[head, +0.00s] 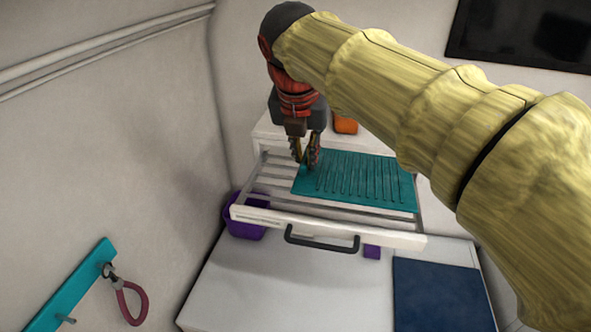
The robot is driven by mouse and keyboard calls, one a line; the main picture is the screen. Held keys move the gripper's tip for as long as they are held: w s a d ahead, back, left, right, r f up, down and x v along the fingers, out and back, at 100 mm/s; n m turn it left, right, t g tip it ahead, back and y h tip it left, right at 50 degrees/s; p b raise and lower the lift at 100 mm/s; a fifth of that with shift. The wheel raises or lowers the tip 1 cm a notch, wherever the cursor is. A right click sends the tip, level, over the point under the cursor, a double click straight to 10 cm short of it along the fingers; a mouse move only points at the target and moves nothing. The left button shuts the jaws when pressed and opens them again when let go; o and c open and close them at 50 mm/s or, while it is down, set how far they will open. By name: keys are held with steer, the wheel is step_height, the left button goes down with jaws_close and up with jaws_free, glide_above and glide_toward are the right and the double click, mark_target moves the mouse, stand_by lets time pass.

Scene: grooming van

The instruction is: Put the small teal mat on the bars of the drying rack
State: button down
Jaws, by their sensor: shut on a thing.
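The small teal mat (362,180) is ribbed and lies flat over the right and middle part of the drying rack, level with its bars. I cannot tell whether it rests fully on them. The drying rack (325,231) is a pulled-out white frame with a dark handle; its pale bars (268,181) show at the left. My gripper (306,163) points down at the mat's left back corner and is shut on its edge. The fingertips partly hide that corner. My arm covers the area to the right of the rack.
A purple bin (243,222) stands below the rack's left side. A dark blue mat (437,295) and a small purple block (371,252) lie on the white surface below. An orange item (345,125) is behind the rack. Pliers (128,295) hang from a teal wall rail (75,285).

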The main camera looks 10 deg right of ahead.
steer(key=w+f, duration=0.2)
steer(key=w+a+f, duration=0.1)
steer(key=w+f, duration=0.1)
steer(key=w, duration=0.1)
steer(key=w+a+f, duration=0.1)
steer(key=w+f, duration=0.1)
steer(key=w, duration=0.1)
steer(key=shift+a+f+p, duration=0.15)
steer(key=shift+f+p, duration=0.2)
steer(key=shift+f, duration=0.05)
steer(key=f, duration=0.3)
steer(key=shift+w+a+f, duration=0.15)
steer(key=shift+w+f, duration=0.15)
steer(key=shift+w, duration=0.1)
steer(key=shift+s+f, duration=0.1)
steer(key=shift+f, duration=0.1)
steer(key=c, duration=1.8)
jaws_free()
steer(key=shift+c, duration=0.2)
